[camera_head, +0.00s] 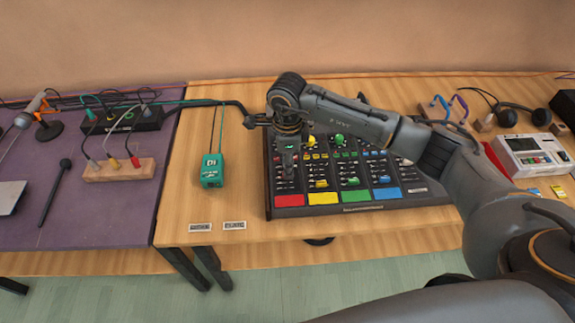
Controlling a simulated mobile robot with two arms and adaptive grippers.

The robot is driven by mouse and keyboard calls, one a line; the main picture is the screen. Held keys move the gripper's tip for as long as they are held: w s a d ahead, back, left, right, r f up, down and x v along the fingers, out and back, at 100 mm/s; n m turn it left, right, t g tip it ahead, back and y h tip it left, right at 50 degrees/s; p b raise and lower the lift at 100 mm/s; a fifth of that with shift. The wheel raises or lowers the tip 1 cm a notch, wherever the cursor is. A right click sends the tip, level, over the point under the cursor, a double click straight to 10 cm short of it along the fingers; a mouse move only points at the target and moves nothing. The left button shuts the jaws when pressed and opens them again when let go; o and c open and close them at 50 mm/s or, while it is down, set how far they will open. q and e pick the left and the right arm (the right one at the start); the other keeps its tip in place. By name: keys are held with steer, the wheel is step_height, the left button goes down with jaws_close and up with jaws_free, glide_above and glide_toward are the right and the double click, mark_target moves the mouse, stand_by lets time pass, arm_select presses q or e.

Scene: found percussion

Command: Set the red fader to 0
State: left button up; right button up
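The mixer (345,209) is a dark panel on the wooden table with red, yellow, green and blue blocks along its front edge. The red block (289,200) marks its leftmost channel. My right gripper (290,172) points down over the upper part of that channel. It covers the red fader's place, so the red fader's cap and its setting cannot be made out. I cannot tell whether the fingers touch the panel or are open or shut. A yellow fader cap (321,184) and a green fader cap (351,182) show to the right. My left gripper is not in view.
A teal box (212,171) with a cord stands left of the mixer. Two small labels (234,225) lie near the front edge. Headphones (508,116) and a white device (530,154) are at the right. A purple-topped table (110,219) with cables is at the left.

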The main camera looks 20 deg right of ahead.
steer(key=shift+f, duration=1.3)
jaws_close()
